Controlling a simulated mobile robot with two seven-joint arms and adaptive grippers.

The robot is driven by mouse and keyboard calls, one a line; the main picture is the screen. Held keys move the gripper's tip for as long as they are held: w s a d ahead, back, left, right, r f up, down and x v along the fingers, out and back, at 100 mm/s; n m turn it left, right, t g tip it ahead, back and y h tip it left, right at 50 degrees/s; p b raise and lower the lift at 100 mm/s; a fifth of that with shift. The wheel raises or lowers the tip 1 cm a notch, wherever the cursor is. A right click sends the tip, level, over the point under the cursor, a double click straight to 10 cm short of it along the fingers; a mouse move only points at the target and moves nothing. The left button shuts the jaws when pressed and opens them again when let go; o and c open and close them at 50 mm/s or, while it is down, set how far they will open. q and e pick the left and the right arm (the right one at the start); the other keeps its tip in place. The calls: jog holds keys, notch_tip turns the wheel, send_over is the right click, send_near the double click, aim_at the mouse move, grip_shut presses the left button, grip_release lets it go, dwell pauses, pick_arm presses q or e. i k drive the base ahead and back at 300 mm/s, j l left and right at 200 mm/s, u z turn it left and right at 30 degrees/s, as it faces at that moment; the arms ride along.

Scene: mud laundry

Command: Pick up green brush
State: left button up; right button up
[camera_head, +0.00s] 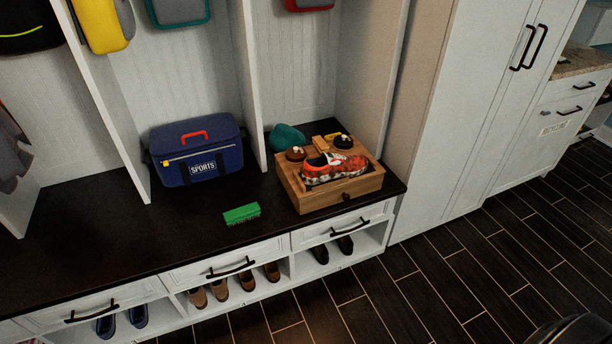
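A green brush (241,214) lies on the dark bench top (150,240), near its front edge. It looks like a small block with a darker, bristle-like side facing front. It sits apart from the things around it, in front of the blue sports bag and left of the wooden box. Neither of my grippers can be made out in the head view.
A blue sports bag (196,150) stands behind the brush. A wooden box (328,198) with a red patterned shoe (334,168) on top stands to the right. White dividers (248,90) rise from the bench. Drawers and shoe cubbies lie below. The bench left of the brush is clear.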

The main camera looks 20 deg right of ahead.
aim_at(242, 213)
jog(key=i+l, duration=0.9)
jog(key=l, duration=0.2)
